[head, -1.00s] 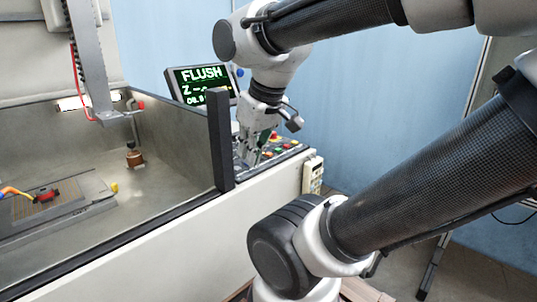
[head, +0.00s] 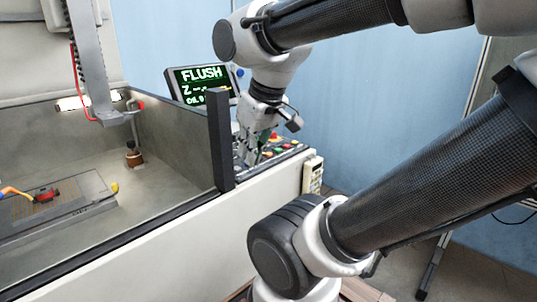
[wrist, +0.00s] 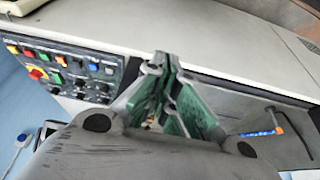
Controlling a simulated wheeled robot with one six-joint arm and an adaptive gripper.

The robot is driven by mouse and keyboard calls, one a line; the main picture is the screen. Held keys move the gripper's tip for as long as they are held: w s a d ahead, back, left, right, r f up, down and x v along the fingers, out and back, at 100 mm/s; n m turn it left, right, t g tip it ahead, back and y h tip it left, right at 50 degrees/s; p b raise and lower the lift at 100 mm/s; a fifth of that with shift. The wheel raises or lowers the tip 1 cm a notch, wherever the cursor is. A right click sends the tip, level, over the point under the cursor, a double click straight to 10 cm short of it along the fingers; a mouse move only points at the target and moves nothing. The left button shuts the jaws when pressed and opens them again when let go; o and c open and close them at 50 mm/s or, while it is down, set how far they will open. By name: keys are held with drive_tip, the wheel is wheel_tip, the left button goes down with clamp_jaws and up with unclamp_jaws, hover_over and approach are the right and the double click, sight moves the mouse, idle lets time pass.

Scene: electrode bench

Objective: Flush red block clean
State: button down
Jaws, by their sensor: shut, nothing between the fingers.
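The red block (head: 46,195) sits on a flat grey plate (head: 88,190) inside the open tank at the left of the head view. An orange nozzle with a blue part (head: 10,191) points at the block from its left. The orange and blue nozzle also shows in the wrist view (wrist: 272,122). My gripper (head: 250,158) is at the button panel (head: 285,150) right of the tank. Its fingers (wrist: 165,75) are together and empty in the wrist view. Whether a fingertip touches a button is hidden. The display (head: 204,85) reads FLUSH in green.
The tank's dark corner post (head: 220,140) stands close to the left of my gripper. A grey vertical column (head: 88,60) hangs over the tank. The panel's coloured buttons (wrist: 55,62) show left of the fingers in the wrist view. A beige handset (head: 312,175) hangs on the cabinet's edge.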

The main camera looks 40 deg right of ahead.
drive_tip(key=m+t+h, duration=0.3)
drive_tip(key=m+t, duration=0.2)
drive_tip(key=m, duration=2.5)
hover_over(266, 154)
wheel_tip(266, 154, down, 4)
drive_tip(key=shift+d+f, duration=0.15)
drive_tip(key=shift+f, duration=0.1)
drive_tip(key=shift+f, duration=4.35)
